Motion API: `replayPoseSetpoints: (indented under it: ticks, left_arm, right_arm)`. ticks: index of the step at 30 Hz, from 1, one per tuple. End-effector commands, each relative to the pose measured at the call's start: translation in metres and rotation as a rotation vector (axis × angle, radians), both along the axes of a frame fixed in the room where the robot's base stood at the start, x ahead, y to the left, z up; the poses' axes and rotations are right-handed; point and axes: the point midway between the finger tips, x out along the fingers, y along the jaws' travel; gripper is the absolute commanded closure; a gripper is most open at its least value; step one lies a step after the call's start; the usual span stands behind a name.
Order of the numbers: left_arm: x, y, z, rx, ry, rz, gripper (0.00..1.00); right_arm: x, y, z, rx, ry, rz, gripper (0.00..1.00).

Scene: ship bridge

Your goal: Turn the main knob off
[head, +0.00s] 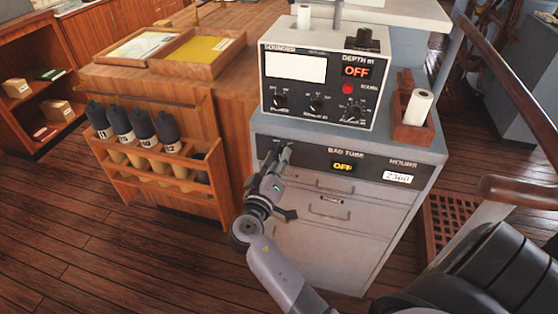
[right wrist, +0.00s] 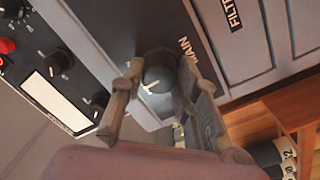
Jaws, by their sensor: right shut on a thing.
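The main knob (right wrist: 158,72) is a dark round knob with a white pointer mark, beside the printed word MAIN on a dark strip in the right wrist view. My right gripper (right wrist: 160,85) has one finger on each side of it and is shut on it. In the head view my right gripper (head: 277,155) reaches the left end of the cabinet's dark panel strip (head: 307,155) and hides the knob. The small display (head: 343,166) on that strip reads OFF. My left gripper is not in view.
The depth sounder box (head: 322,85) with several knobs and a display reading OFF stands on the grey cabinet (head: 340,225). A wooden rack (head: 165,175) with several dark-capped tubes is to the left. A paper roll (head: 418,107) and a wooden handrail (head: 510,75) are at right.

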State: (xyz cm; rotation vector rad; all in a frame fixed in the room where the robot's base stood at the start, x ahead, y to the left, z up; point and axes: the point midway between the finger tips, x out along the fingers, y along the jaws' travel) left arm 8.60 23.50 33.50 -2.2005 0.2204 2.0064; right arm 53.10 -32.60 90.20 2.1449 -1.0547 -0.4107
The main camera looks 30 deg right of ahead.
Motion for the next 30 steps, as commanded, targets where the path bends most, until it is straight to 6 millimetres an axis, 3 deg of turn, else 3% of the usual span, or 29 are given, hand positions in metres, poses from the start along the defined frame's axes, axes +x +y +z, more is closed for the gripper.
replayPoseSetpoints:
  ticks: [15,30]
  left_arm:
    - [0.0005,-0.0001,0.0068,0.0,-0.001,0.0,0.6]
    - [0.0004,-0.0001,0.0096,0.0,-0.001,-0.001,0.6]
  right_arm:
    - [0.0006,0.0008,0.0006,-0.267,0.31,0.003,0.99]
    - [0.0006,0.0008,-0.0004,-0.348,0.404,0.003,0.99]
